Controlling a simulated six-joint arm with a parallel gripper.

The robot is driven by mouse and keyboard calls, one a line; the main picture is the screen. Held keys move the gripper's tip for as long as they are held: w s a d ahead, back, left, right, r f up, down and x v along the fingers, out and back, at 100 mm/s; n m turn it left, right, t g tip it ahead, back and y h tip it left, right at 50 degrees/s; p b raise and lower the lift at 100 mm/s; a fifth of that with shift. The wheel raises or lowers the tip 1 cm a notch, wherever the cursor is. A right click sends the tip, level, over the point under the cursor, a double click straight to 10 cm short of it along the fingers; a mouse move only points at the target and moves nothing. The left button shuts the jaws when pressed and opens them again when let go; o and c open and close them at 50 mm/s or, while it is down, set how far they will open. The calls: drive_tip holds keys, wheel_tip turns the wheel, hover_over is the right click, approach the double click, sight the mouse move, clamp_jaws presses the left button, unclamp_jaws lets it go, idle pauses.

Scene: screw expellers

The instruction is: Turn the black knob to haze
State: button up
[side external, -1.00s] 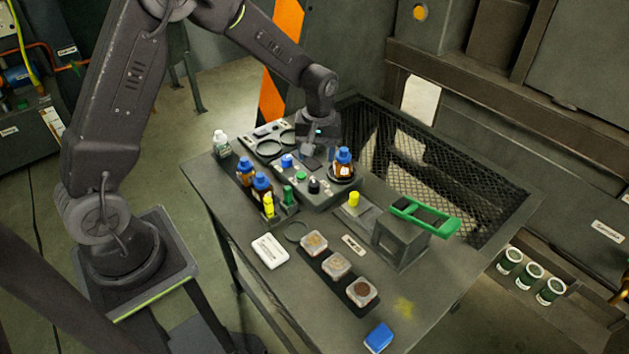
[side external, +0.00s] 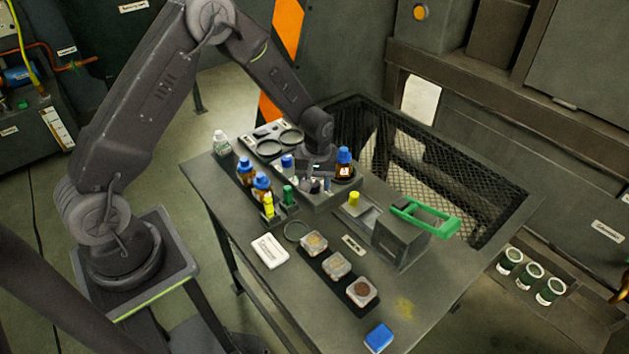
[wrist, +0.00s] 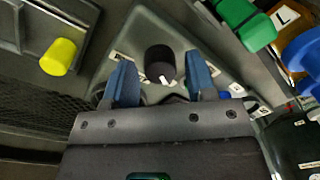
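The black knob (wrist: 160,62) stands on the grey panel in the wrist view, with a white pointer mark on its edge. My gripper (wrist: 158,66) is open, with one blue finger on each side of the knob. A gap shows between each finger and the knob, so I see no grip on it. In the side view my gripper (side external: 316,176) is low over the panel and largely hides the knob. Small white labels sit around the knob, but I cannot read which one is haze.
A bottle with a blue cap (side external: 344,163) stands close right of my gripper. A yellow knob (wrist: 58,57) is further off.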

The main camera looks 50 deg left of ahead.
drive_tip(key=c, duration=0.8)
drive_tip(key=shift+o, duration=0.2)
drive_tip(key=shift+m, duration=0.3)
drive_tip(key=m, duration=1.1)
drive_tip(key=shift+s, duration=0.1)
drive_tip(key=shift+t, duration=0.3)
drive_tip(key=o, duration=0.9)
drive_tip(key=shift+o, duration=0.2)
